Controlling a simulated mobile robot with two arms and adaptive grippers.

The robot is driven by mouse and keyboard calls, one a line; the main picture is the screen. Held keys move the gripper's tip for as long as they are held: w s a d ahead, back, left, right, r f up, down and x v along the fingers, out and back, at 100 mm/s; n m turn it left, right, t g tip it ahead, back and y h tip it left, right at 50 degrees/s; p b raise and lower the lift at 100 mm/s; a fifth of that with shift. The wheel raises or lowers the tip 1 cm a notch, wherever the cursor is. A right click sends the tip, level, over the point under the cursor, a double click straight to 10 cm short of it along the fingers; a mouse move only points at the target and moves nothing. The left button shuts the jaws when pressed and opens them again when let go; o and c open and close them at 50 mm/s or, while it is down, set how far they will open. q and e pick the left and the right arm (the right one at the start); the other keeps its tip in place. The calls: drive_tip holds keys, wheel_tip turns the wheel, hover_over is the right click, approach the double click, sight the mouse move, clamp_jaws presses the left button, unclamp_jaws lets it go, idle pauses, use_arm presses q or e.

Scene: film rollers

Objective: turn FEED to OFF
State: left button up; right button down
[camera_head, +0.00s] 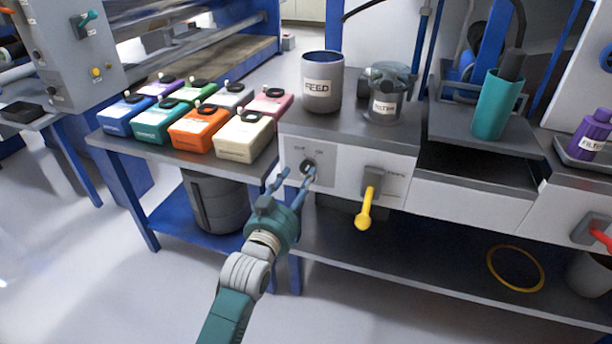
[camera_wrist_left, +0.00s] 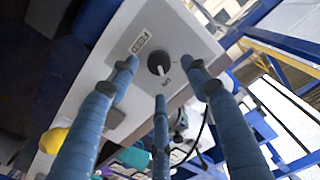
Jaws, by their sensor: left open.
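A dark round knob (camera_head: 307,166) sits on the pale front panel (camera_head: 330,180) of the bench unit, with small labels above it that are hard to read. In the left wrist view the knob (camera_wrist_left: 159,64) has a light pointer line, with a label plate (camera_wrist_left: 141,41) beside it and small lettering at its edge. My left gripper (camera_head: 297,177) is in front of the panel, its blue fingers spread open around the knob's area. In the left wrist view the fingers (camera_wrist_left: 162,76) are apart and empty; whether they touch the panel cannot be told. My right gripper is not in view.
A yellow-handled lever (camera_head: 366,205) sticks out right of the knob. Floor space in front is clear.

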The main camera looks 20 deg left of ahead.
sight(305, 170)
use_arm(q)
drive_tip(key=w, duration=0.5)
drive_tip(key=shift+d+b, duration=0.1)
drive_tip(key=shift+b, duration=0.25)
drive_tip(key=c, duration=1.1)
